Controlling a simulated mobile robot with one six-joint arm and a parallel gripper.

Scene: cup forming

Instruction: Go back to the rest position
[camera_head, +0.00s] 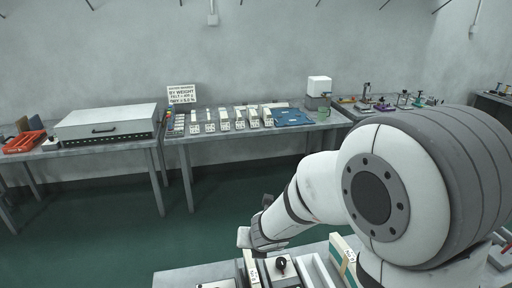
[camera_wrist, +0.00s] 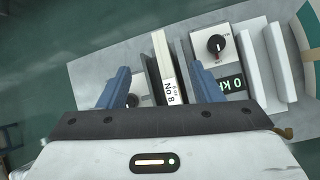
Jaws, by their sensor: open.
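My gripper (camera_wrist: 162,78) is open, its two blue fingers apart. A block labelled "No 8" (camera_wrist: 168,88) stands between the fingers in the wrist view, with a visible gap on each side. A grey machine with a black dial (camera_wrist: 215,45) and a green "0 k…" display (camera_wrist: 232,84) is just right of the block. In the head view my gripper (camera_head: 256,240) is low over the near bench (camera_head: 190,277), mostly hidden by my wrist. The labelled block (camera_head: 251,268) and the dial machine (camera_head: 281,266) show there below it.
White upright plates (camera_wrist: 262,70) stand right of the display. A box with a green stripe (camera_head: 344,258) is on the near bench. Across a green floor (camera_head: 215,225) stand a table with sample rows (camera_head: 225,122), a sign (camera_head: 181,94) and a grey lidded case (camera_head: 105,120).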

